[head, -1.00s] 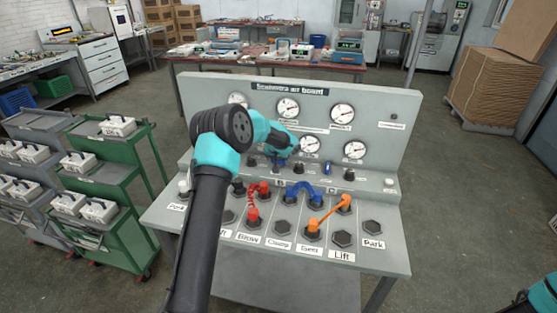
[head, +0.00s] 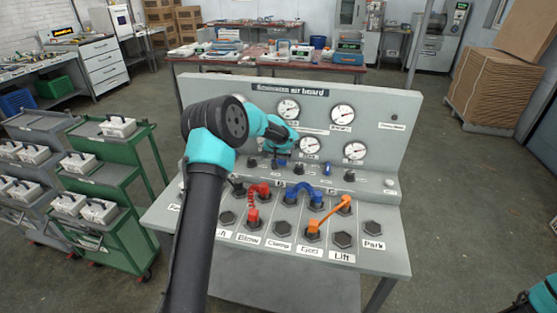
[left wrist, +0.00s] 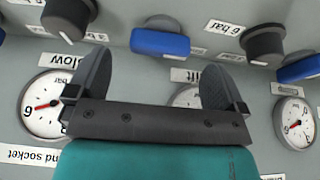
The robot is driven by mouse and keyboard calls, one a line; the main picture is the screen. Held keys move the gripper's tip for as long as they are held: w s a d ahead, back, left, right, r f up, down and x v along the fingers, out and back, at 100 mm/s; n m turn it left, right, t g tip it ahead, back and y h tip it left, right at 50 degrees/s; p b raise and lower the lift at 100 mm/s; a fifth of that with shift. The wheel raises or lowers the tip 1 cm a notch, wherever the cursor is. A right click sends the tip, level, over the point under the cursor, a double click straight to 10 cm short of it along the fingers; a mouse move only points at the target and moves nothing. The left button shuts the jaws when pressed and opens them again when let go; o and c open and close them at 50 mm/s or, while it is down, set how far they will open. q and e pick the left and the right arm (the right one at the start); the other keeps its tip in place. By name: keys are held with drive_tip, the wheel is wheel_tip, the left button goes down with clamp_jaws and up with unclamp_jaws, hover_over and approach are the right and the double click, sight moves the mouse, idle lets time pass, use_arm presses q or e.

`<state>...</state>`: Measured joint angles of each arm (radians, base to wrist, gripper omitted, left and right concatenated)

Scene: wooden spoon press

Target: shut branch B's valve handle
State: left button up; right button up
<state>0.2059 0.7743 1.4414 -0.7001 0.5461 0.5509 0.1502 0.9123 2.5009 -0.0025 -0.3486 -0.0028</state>
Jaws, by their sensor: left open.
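Blue valve handles show on the board; in the left wrist view, which is upside down, one blue handle (left wrist: 160,42) lies crosswise just beyond my open fingers, and another blue handle (left wrist: 298,68) is at the right edge. In the head view a blue handle (head: 327,168) shows clear of my arm, and another is mostly hidden below my wrist. I cannot read which handle is branch B's. My left gripper (left wrist: 157,75) is open and empty, its fingers apart on either side of the first handle, short of it. Of my right arm only a piece shows at the lower right.
Black knobs (left wrist: 265,42) sit beside the handles, close to my fingers. Gauges (head: 343,113) fill the upright panel. Below, red (head: 252,215), blue (head: 304,190) and orange (head: 329,217) hoses link sockets on the sloping deck. Green trolleys (head: 115,205) stand at left.

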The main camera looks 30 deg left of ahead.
use_arm(q)
drive_tip(key=v, duration=1.3)
drive_tip(key=shift+s+r, duration=0.15)
drive_tip(key=shift+r, duration=0.15)
drive_tip(key=shift+d, duration=0.1)
